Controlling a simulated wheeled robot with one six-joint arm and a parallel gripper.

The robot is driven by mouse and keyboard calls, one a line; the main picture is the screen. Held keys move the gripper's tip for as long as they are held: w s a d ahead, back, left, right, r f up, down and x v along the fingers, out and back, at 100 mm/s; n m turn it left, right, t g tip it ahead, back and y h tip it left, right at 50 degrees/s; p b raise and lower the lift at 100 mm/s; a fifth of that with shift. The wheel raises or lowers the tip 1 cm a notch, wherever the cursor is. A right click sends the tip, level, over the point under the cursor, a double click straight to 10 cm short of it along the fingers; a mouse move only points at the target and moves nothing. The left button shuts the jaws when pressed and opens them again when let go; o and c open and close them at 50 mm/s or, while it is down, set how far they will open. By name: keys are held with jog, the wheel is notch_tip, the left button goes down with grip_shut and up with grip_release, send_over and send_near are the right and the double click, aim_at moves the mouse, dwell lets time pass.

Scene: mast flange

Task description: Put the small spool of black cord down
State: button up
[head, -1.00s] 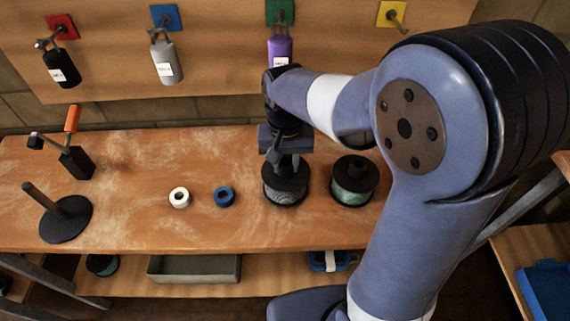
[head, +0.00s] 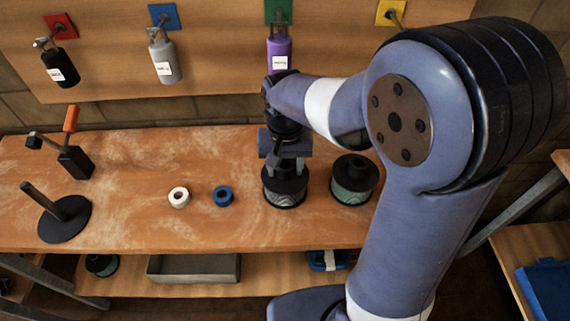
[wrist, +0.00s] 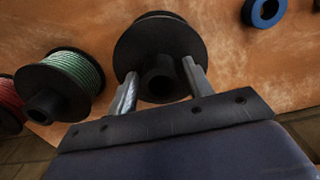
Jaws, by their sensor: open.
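The small spool of black cord (head: 285,190) stands upright on the wooden bench, below my gripper (head: 287,163). In the wrist view the same spool (wrist: 143,48) shows its dark flange and its hub. My gripper (wrist: 162,84) is open there, with one finger on each side of the hub. I cannot tell whether either finger touches it. The cord itself is mostly hidden by the flange in the wrist view.
A spool of green cord (head: 354,182) stands close on the right. A red spool (wrist: 8,105) shows in the wrist view. A blue roll (head: 223,196) and a white roll (head: 179,197) lie left. A black stand (head: 64,219) is farther left. Bottles hang behind.

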notch_tip(320, 180, up, 12)
jog(key=shift+r+p, duration=0.15)
jog(key=shift+p, duration=0.2)
dwell(0.4)
